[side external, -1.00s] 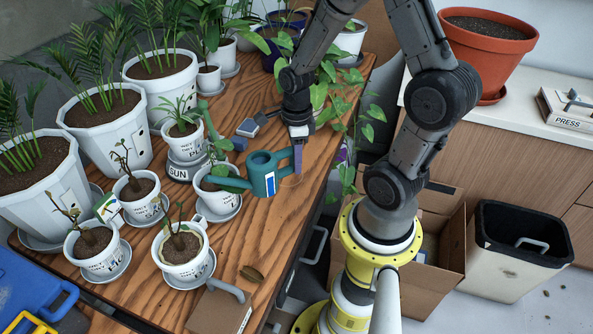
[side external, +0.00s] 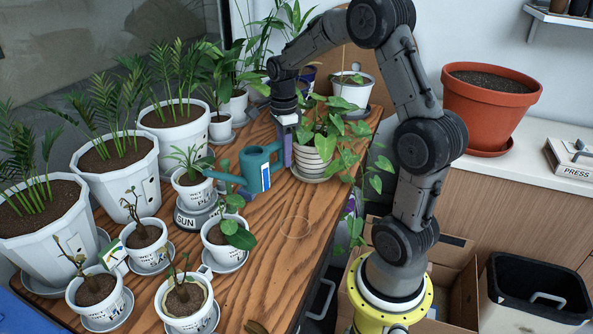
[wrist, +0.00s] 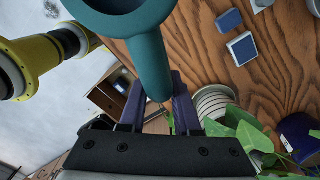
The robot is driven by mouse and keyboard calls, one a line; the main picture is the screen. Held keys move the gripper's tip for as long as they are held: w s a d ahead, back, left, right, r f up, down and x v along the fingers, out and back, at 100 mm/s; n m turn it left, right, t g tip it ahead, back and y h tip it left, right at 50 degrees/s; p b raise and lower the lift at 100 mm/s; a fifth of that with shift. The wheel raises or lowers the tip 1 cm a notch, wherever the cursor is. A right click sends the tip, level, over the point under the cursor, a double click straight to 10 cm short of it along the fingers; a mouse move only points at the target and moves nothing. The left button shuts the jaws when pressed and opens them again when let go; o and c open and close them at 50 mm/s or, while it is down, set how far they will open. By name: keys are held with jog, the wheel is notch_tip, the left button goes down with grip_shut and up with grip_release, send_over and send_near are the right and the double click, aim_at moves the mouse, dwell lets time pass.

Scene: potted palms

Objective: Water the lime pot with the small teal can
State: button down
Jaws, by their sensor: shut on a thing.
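The small teal can (side external: 257,170) is held upright above the wooden table, its spout pointing left toward the small white pots. My gripper (side external: 285,157) is shut on the can at its right, handle side. In the wrist view the can (wrist: 150,55) fills the top middle, between and beyond my fingers (wrist: 158,110). Several small white labelled pots stand on saucers at the left, among them a broad-leaved one (side external: 214,252) and a front one with a yellowish inner rim (side external: 205,316). Their labels are too small to tell which is the lime pot.
Large white palm pots (side external: 118,178) line the back left. A striped pot with trailing leaves (side external: 306,161) stands just right of my gripper. A pot on the SUN stand (side external: 186,221) is close to the spout. Bare wood (side external: 290,245) lies in front of the can.

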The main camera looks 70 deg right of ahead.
jog(key=w+d+f+n, duration=0.1)
jog(key=w+d+n, duration=0.1)
jog(key=w+d, duration=0.35)
notch_tip(320, 180, down, 9)
jog(key=d+h, duration=0.1)
jog(key=h, duration=0.1)
jog(key=shift+s+f+h, duration=0.15)
jog(key=shift+s+h, duration=0.15)
jog(key=shift+s, duration=0.15)
jog(key=shift+s, duration=0.1)
dwell(0.5)
jog(key=shift+s+r+h, duration=0.15)
jog(key=shift+s+r, duration=0.1)
jog(key=shift+s, duration=0.2)
jog(key=shift+s+r+h, duration=0.15)
jog(key=shift+s+r, duration=0.05)
jog(key=shift+s, duration=0.25)
jog(key=shift+r, duration=0.5)
